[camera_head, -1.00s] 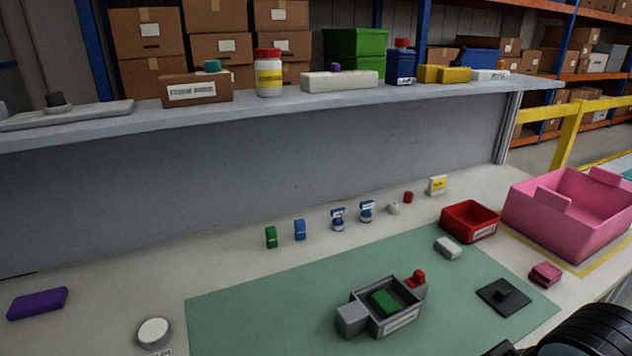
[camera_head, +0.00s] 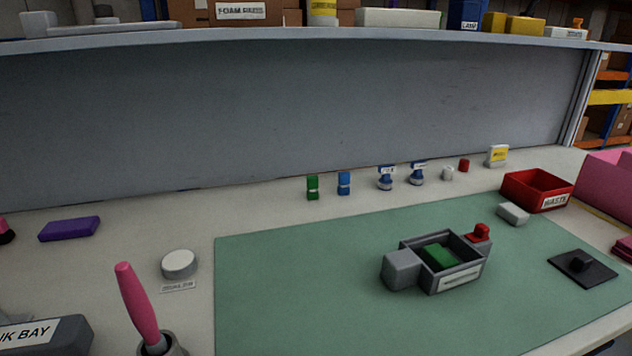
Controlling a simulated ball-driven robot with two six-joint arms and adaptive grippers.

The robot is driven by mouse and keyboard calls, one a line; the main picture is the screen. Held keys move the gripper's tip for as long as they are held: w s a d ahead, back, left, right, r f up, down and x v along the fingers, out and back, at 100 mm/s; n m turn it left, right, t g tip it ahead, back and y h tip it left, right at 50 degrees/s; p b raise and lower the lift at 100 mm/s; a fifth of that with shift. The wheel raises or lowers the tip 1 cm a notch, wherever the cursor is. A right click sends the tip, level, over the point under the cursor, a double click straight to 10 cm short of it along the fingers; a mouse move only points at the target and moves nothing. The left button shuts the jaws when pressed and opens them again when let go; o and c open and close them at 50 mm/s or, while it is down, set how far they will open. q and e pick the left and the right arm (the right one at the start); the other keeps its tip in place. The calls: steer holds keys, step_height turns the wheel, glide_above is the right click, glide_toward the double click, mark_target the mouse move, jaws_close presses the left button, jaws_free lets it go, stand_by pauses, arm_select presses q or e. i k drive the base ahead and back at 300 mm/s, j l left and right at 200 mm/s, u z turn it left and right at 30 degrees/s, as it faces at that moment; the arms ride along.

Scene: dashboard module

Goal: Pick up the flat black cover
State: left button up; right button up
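The flat black cover (camera_head: 597,275) lies on the right part of the green mat (camera_head: 300,290). It is a thin dark square plate with a small raised black knob in its middle. Nothing touches it. To its left on the mat stands a grey open box (camera_head: 458,279) with a green block (camera_head: 439,256) inside, a grey block on its left side and a red piece (camera_head: 478,233) at its right corner. Neither of my grippers shows in this view.
A red waste bin (camera_head: 538,190) and a white block (camera_head: 513,214) are behind the cover. A pink bin (camera_head: 608,184) is at the right edge. Small items line the back wall. A pink-handled tool (camera_head: 138,305) stands in a holder at front left.

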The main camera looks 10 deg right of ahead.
mark_target(578, 265)
steer(key=z, duration=1.8)
